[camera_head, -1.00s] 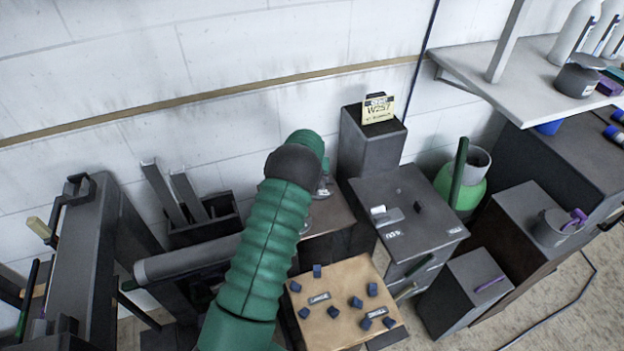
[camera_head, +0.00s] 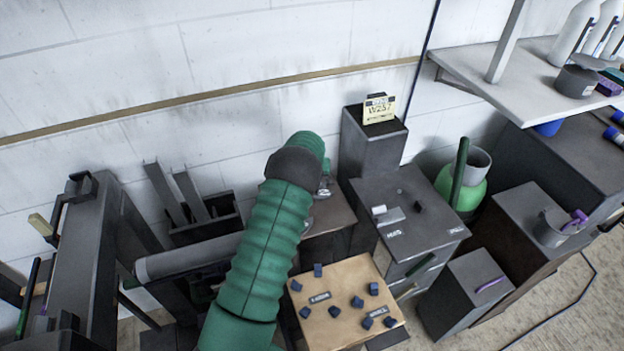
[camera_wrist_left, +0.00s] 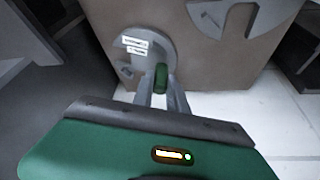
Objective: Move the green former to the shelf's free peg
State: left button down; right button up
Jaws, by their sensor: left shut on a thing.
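My left arm comes in from the bottom of the head view and hides its own gripper there. In the left wrist view my left gripper (camera_wrist_left: 162,88) is shut on a small dark green rounded piece, the green former (camera_wrist_left: 161,76). A grey disc (camera_wrist_left: 148,45) with white labels lies right beyond it, against a brown surface (camera_wrist_left: 195,45). I cannot tell whether the disc is joined to the green piece. I cannot pick out the shelf's free peg. My right gripper is not in view.
A brown board (camera_head: 340,300) with several small blue blocks is at bottom middle. A dark cabinet (camera_head: 410,205) and a green container (camera_head: 470,190) stand to the right. A white wall shelf (camera_head: 500,75) juts out at upper right. A dark frame (camera_head: 85,250) stands at left.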

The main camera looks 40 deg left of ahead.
pick_arm(q)
jog(key=shift+s+f, duration=0.25)
jog(key=shift+f, duration=0.25)
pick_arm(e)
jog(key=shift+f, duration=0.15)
pick_arm(q)
jog(key=c, duration=1.7)
grip_release()
jog(key=o, duration=0.5)
jog(key=shift+w+a+f, duration=0.2)
jog(key=shift+f, duration=0.05)
jog(key=shift+c, duration=0.2)
jog(key=shift+a, duration=0.15)
jog(key=shift+d+r, duration=0.25)
jog(key=shift+r, duration=0.05)
jog(key=v, duration=1.6)
jog(key=shift+a+r, duration=0.15)
jog(key=shift+a, duration=0.05)
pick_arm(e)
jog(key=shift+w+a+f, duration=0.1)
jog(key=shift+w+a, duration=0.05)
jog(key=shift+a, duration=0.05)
